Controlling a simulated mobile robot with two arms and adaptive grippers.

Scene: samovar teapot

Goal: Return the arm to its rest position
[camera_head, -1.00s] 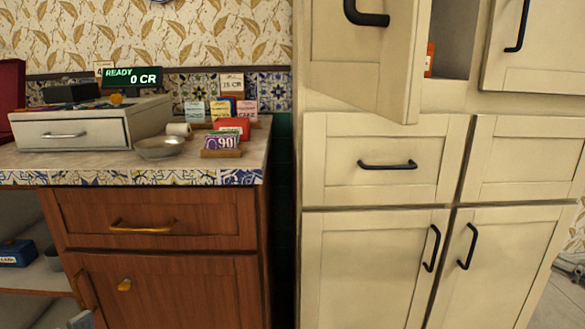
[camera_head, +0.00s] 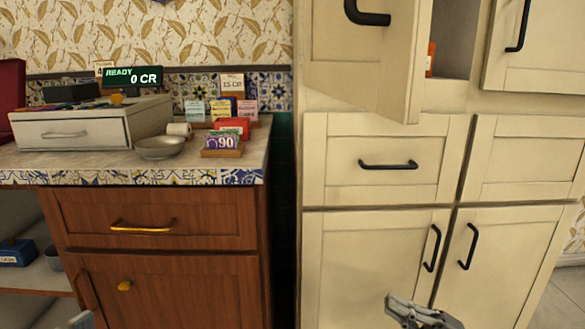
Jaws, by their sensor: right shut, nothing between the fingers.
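My right gripper (camera_head: 402,306) shows at the bottom edge of the head view, right of the middle, in front of the lower doors of the cream cabinet (camera_head: 388,232). Its grey fingers are shut and hold nothing. Most of the gripper and the rest of my right arm are below the picture. My left gripper cannot be made out; only a small grey piece shows at the bottom left edge.
An upper cabinet door (camera_head: 365,62) stands open, with an orange item (camera_head: 430,60) inside. Left, a wooden counter (camera_head: 155,217) bears a cash register (camera_head: 92,124), a metal bowl (camera_head: 160,147) and several cards. The lower cabinet doors are closed.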

